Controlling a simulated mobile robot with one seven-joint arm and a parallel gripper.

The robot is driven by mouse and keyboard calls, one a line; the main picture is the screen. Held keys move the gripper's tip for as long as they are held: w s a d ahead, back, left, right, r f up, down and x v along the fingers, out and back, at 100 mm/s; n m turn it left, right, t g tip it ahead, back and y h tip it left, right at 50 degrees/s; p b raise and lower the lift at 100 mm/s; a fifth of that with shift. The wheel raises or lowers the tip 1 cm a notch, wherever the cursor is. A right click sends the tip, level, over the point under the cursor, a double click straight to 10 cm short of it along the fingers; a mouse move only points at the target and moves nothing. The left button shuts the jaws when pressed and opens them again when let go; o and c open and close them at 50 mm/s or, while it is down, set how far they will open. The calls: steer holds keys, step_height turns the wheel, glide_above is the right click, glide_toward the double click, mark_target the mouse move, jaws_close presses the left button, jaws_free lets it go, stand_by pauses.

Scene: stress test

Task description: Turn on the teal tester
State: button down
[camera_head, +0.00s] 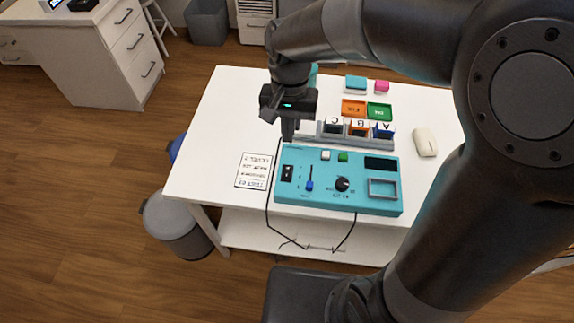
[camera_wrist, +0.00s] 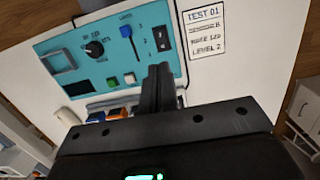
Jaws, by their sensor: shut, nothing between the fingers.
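The teal tester (camera_head: 322,196) lies on the white table, with a black power rocker switch (camera_head: 287,173) at its left end. It also has a blue slider (camera_head: 310,185), a black knob (camera_head: 342,184), a white button (camera_head: 325,155), a green button (camera_head: 343,157) and a dark display (camera_head: 380,163). My gripper (camera_head: 288,136) is shut and empty, pointing down by the tester's back left edge. In the wrist view my fingers (camera_wrist: 158,75) show near the tester's edge, with the rocker switch (camera_wrist: 161,38) just beyond their tips. I cannot tell whether they touch the tester.
A paper card (camera_head: 254,171) reading TEST 01 lies left of the tester. Behind the tester stand a grey rack (camera_head: 325,137) with lettered blocks, orange (camera_head: 353,108) and green (camera_head: 379,112) trays. A white mouse-like object (camera_head: 425,142) lies right. A black cable (camera_head: 268,190) runs along the tester's left.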

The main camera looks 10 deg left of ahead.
mark_target(287, 176)
steer(key=f, duration=0.4)
steer(key=s+f, duration=0.1)
steer(key=f, duration=0.7)
steer(key=shift+s+f, duration=0.1)
steer(key=shift+s, duration=0.25)
steer(key=shift+s+f, duration=0.2)
steer(key=shift+f, duration=0.05)
steer(key=shift+w+d+r, duration=0.1)
steer(key=shift+w, duration=0.85)
